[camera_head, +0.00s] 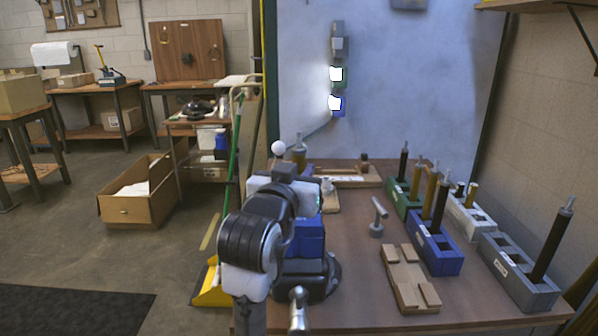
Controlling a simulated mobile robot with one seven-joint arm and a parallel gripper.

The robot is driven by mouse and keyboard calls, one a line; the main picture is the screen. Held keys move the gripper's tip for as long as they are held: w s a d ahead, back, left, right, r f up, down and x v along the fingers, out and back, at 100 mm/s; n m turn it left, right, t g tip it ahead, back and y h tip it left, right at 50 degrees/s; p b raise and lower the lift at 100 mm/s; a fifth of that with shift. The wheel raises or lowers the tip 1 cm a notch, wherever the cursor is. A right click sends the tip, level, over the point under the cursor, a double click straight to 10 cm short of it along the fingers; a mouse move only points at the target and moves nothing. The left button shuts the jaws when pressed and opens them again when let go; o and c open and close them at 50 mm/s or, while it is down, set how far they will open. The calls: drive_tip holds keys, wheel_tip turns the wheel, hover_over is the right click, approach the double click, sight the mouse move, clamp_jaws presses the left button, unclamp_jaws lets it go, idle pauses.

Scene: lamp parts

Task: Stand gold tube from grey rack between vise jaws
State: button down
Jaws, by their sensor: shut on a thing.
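My gripper (300,178) is above the blue vise (306,236), with its fingers mostly hidden behind my wrist. It is shut on a gold tube (299,160), whose upper end with a grey tip stands roughly upright above the hand. The tube's lower end is hidden, so I cannot tell whether it is between the vise jaws. The vise jaws are largely covered by my arm. A grey rack (502,261) at the right front holds a black tube and has empty slots.
A blue rack (443,262) and a green rack (399,193) hold black and gold tubes.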

drive_tip(key=shift+f, duration=0.2)
drive_tip(key=c, duration=1.2)
unclamp_jaws()
